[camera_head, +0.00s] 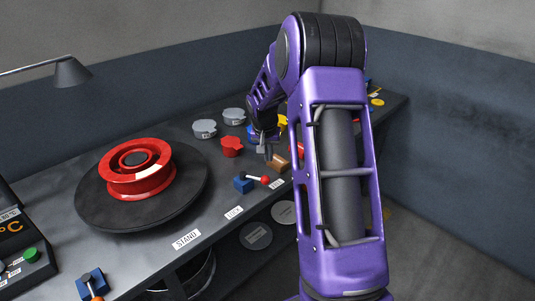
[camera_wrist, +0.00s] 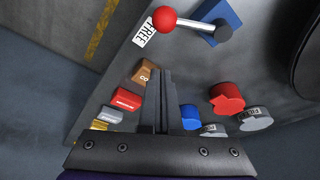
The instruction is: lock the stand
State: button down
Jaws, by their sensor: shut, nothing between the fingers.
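The stand is a black round turntable (camera_head: 100,206) on the bench, with a red wheel rim (camera_head: 160,184) lying on it. At the bench's front edge a blue block (camera_head: 242,184) carries a lever with a red ball knob (camera_head: 265,181). In the wrist view the red knob (camera_wrist: 164,18) lies beside the label FREE (camera_wrist: 144,33), and the lever runs right to the blue block (camera_wrist: 217,17). My gripper (camera_head: 268,156) is shut and empty, behind the lever in the head view. Its fingers (camera_wrist: 158,80) point toward the lever, apart from it.
A STAND label (camera_head: 187,239) and another small label (camera_head: 234,213) lie along the front edge. Red (camera_head: 232,147) and grey (camera_head: 204,129) lobed pieces stand behind the lever. A brown block (camera_head: 278,163) is close to my gripper. Another blue-based lever (camera_head: 91,284) is at lower left.

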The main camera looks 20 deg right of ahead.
aim_at(265, 179)
jog(key=x, duration=0.6)
jog(key=shift+f, duration=0.1)
jog(key=s+a, duration=0.2)
jog(key=shift+s+r, duration=0.25)
jog(key=shift+r, duration=0.15)
jog(key=shift+s+a, duration=0.2)
jog(key=shift+s, duration=0.15)
